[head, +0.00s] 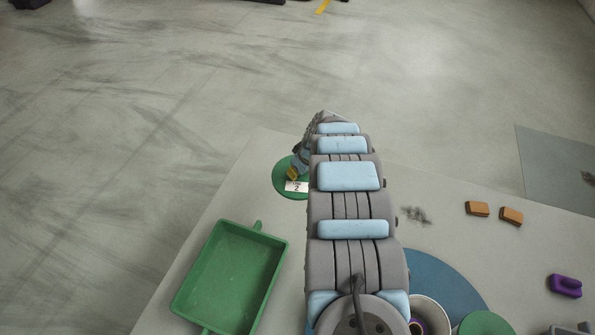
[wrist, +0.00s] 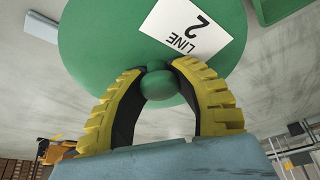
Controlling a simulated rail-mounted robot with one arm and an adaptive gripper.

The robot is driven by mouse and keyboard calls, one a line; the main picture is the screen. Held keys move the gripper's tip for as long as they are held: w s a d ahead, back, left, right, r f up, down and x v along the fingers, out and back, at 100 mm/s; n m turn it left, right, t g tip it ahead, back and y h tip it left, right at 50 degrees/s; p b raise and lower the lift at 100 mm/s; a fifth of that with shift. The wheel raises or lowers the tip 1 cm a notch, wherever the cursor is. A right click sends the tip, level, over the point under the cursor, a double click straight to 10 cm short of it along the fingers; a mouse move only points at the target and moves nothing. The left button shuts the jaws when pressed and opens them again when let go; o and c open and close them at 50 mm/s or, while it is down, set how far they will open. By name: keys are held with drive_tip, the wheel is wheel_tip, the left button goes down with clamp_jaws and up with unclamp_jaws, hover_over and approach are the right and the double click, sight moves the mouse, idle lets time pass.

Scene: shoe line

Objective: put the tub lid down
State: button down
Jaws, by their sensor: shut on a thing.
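The tub lid (head: 282,183) is a round green disc with a white label marked with a 2. In the head view it is beyond the tray, partly hidden behind my arm. In the wrist view the lid (wrist: 105,40) fills the upper middle, its label reading LINE 2. My gripper (wrist: 155,72) has yellow ribbed fingers, shut on the lid's round green knob. In the head view my gripper (head: 293,172) shows only in part, over the lid. How high the lid is above the table is hard to tell.
A green tray (head: 230,275) lies on the table's left. A blue round mat (head: 440,278), an open white tub (head: 440,312) and another green disc (head: 486,324) are at the front right. Brown blocks (head: 477,209) and a purple block (head: 565,286) lie right. Table between tray and arm is bare.

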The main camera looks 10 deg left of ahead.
drive_tip(key=shift+w+d+r+m, duration=0.15)
drive_tip(key=shift+w+r, duration=0.15)
drive_tip(key=shift+w, duration=0.1)
drive_tip(key=shift+w+d+r+m, duration=0.15)
drive_tip(key=shift+w+r, duration=0.1)
drive_tip(key=shift+w, duration=0.15)
drive_tip(key=shift+w+d+r+m, duration=0.4)
drive_tip(key=shift+w+d, duration=0.2)
drive_tip(key=shift+w+d+r+m+t+h, duration=0.2)
drive_tip(key=shift+w+d+m+t+h, duration=0.1)
drive_tip(key=shift+d+m, duration=0.15)
drive_tip(key=shift+w+d+r, duration=0.1)
drive_tip(key=shift+d, duration=0.2)
drive_tip(key=shift+w+d+m, duration=0.1)
drive_tip(key=shift+d+m, duration=0.25)
drive_tip(key=shift+d, duration=0.2)
drive_tip(key=shift+d+r, duration=0.1)
drive_tip(key=shift+d, duration=0.15)
drive_tip(key=shift+d, duration=0.1)
